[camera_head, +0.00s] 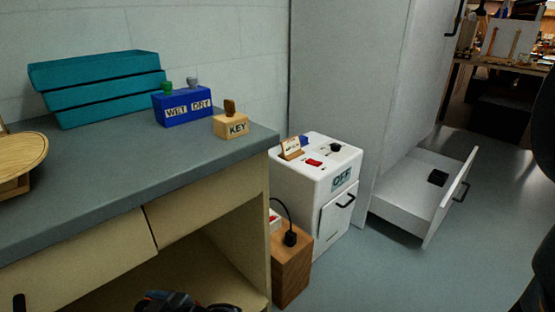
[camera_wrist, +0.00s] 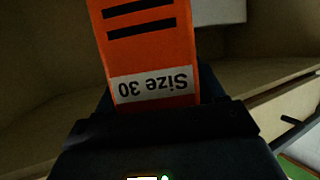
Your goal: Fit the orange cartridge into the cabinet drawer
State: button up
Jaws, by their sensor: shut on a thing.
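The orange cartridge (camera_wrist: 150,50) has black stripes and a white label reading "Size 30", upside down in the wrist view. My gripper (camera_wrist: 158,112) is shut on its labelled end; the far end runs out of the top of the picture. I cannot make out the cartridge in the head view. The cabinet drawer (camera_head: 400,185) is pulled open at the foot of the tall grey cabinet (camera_head: 350,90), at the right of the head view. A small black piece (camera_head: 437,177) is inside the drawer.
The grey-topped bench (camera_head: 130,175) has an open space below. A white machine marked OFF (camera_head: 315,175) and wooden block (camera_head: 291,275) stand between bench and drawer. Floor (camera_head: 385,275) before the drawer is clear.

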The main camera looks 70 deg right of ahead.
aim_at(437, 182)
jog(key=k+l+u, duration=0.15)
jog(key=l+u, duration=0.25)
jog(key=k+l+u, duration=0.2)
jog(key=u, duration=0.2)
jog(key=k+l+u, duration=0.25)
jog(key=u, duration=0.15)
jog(key=k+l+u, duration=0.4)
jog(key=k+l, duration=0.1)
jog(key=k, duration=0.35)
jog(key=k+l, duration=0.1)
jog(key=k, duration=0.35)
jog(key=k+l+z, duration=0.1)
jog(key=k+z, duration=0.15)
jog(key=z, duration=0.15)
jog(key=k+l+z, duration=0.15)
jog(key=z, duration=0.2)
jog(key=k+l+z, duration=0.5)
jog(key=z, duration=0.25)
